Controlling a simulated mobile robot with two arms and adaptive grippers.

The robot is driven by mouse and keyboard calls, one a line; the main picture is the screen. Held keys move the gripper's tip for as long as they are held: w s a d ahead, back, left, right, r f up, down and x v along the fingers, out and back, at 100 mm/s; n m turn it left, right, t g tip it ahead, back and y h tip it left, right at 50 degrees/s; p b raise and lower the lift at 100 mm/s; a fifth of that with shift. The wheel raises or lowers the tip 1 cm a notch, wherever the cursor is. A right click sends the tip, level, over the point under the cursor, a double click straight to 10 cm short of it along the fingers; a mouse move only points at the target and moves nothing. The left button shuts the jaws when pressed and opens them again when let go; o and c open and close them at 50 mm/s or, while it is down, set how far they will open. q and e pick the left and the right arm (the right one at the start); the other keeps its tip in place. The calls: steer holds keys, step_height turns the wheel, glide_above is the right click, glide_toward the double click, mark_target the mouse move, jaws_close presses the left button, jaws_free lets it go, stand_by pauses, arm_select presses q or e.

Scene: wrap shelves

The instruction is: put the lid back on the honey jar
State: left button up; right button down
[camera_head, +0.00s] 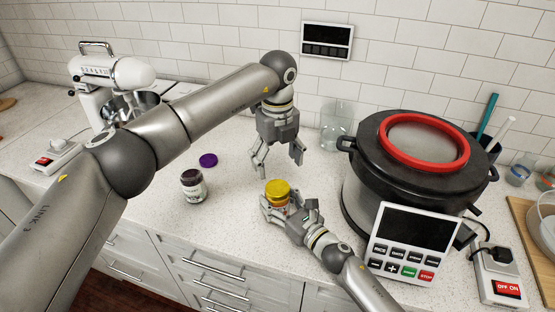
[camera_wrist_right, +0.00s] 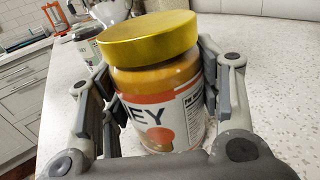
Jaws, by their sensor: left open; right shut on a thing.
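The honey jar (camera_head: 279,205) stands near the front of the counter, with an orange and white label that shows in the right wrist view (camera_wrist_right: 160,112). Its gold-yellow lid (camera_head: 277,188) is on top of the jar mouth. In the right wrist view the lid (camera_wrist_right: 148,38) looks slightly tilted and set a little to the left; I cannot tell whether it is threaded. My right gripper (camera_head: 283,212) is shut around the jar's sides. My left gripper (camera_head: 278,166) is open and empty, pointing down just above the lid and apart from it.
A dark jam jar (camera_head: 193,186) stands to the left, with a purple lid (camera_head: 208,160) lying behind it. A large black cooker (camera_head: 400,185) with a red ring (camera_head: 424,170) stands close on the right. A glass jar (camera_head: 335,127) is behind. The counter between the two jars is clear.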

mark_target(277, 188)
arm_select(q)
steer(key=shift+f, duration=4)
